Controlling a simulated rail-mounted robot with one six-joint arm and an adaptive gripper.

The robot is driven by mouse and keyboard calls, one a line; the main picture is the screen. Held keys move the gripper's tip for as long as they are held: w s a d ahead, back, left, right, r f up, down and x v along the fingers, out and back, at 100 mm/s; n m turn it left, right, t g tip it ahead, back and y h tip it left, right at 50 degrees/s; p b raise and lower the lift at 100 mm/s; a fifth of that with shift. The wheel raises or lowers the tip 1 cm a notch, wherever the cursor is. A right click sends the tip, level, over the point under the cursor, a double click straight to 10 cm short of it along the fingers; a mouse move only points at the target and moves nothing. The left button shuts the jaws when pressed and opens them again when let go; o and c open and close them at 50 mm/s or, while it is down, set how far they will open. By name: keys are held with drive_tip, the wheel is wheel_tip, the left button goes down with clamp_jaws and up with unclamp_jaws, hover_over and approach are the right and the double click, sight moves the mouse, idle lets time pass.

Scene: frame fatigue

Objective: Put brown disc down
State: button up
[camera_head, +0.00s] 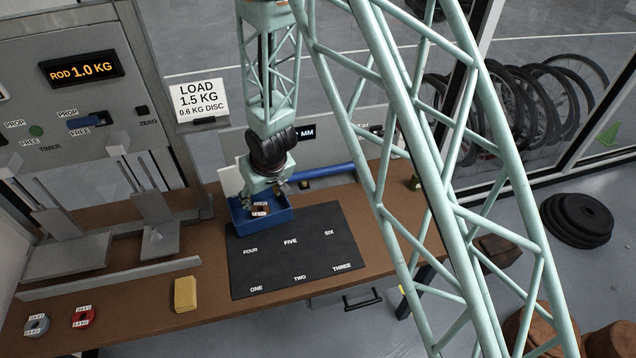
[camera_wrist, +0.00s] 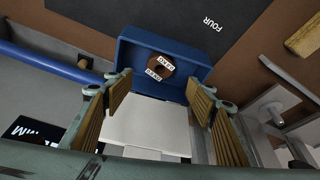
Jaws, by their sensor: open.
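The brown disc (camera_wrist: 159,66) lies inside the blue tray (camera_wrist: 203,71), with small white labels on it. In the head view the brown disc (camera_head: 260,209) also shows inside the blue tray (camera_head: 268,223). My gripper (camera_wrist: 162,88) is open, its wood-coloured finger pads apart on either side, with the disc beyond and between the fingertips and nothing held. In the head view my gripper (camera_head: 262,199) is over the back part of the tray. The labels are too small to read surely.
A black mat (camera_head: 290,265) marked ONE to SIX lies right of the tray. A grey disc (camera_head: 37,325), a red disc (camera_head: 83,317) and a yellow block (camera_head: 186,294) are at the bench's front left. A sign (camera_head: 199,100) reads LOAD 1.5 KG, 0.6 KG DISC. A blue tube (camera_head: 320,171) lies behind.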

drive_tip(key=s+d+r+m+h, duration=0.1)
drive_tip(key=s+d+r+m, duration=0.15)
drive_tip(key=d+r, duration=1.1)
drive_tip(key=s+d+r+m+h, duration=0.1)
drive_tip(key=s+d+r, duration=0.3)
drive_tip(key=d+r, duration=1)
drive_tip(key=s+d+r+m, duration=0.1)
drive_tip(key=s+d+r, duration=0.3)
drive_tip(key=s+r, duration=0.3)
drive_tip(key=s+d+r+m, duration=0.1)
drive_tip(key=s+d+r, duration=0.3)
drive_tip(key=s+r, duration=0.35)
drive_tip(key=s+d+r+m, duration=0.1)
drive_tip(key=s+d, duration=0.1)
drive_tip(key=s, duration=0.7)
drive_tip(key=s+d+r+m, duration=0.1)
drive_tip(key=s+d, duration=0.2)
drive_tip(key=s, duration=0.6)
drive_tip(key=shift+s+r+h, duration=0.25)
drive_tip(key=shift+s+h, duration=0.05)
drive_tip(key=shift+s, duration=0.1)
